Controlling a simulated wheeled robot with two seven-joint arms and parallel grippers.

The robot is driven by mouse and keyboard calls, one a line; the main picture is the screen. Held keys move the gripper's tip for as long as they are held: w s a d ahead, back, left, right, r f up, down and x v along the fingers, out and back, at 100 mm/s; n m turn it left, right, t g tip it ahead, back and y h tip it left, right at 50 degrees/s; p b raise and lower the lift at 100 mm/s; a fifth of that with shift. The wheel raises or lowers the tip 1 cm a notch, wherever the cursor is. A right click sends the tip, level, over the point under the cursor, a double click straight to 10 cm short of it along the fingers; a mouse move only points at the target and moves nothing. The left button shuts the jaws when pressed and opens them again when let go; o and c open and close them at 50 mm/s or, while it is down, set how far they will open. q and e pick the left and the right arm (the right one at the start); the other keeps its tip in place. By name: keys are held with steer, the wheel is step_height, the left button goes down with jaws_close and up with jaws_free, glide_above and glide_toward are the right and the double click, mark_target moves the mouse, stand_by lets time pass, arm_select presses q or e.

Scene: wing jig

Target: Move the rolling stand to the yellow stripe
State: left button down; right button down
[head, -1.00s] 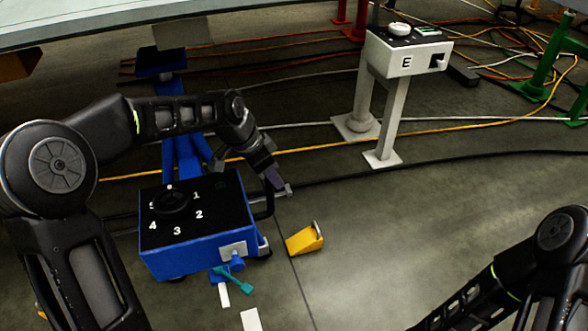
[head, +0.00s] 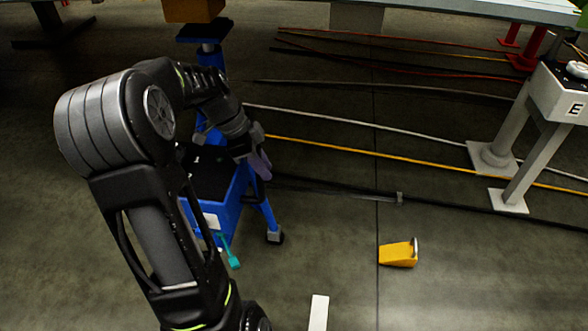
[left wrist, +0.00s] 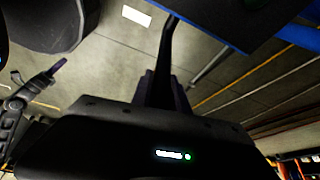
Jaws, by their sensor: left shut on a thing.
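The rolling stand (head: 234,209) is blue, with a dark top, a teal lever and castered legs. It stands on the floor left of centre in the head view, partly hidden behind my left arm. My left gripper (head: 262,166) is at its right side, shut on its black handle. In the left wrist view the handle (left wrist: 167,45) runs into the left gripper (left wrist: 164,88), beside the stand's blue edge (left wrist: 295,32). My right gripper (left wrist: 58,66) shows at the left of the wrist view, too small to tell its jaws. I see no clear yellow stripe.
A yellow wheel chock (head: 397,254) lies on the floor right of the stand. A white floor mark (head: 318,312) is at the bottom. Several cables, one yellow (head: 350,151), cross the floor behind. A pale pedestal marked E (head: 558,95) stands at the right.

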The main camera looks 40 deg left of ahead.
arm_select(q)
steer(key=shift+s+a, duration=0.45)
steer(key=shift+a, duration=0.15)
steer(key=c, duration=1.3)
jaws_free()
steer(key=p+v, duration=0.2)
steer(key=v, duration=0.5)
steer(key=shift+a+r, duration=0.2)
steer(key=shift+r, duration=0.15)
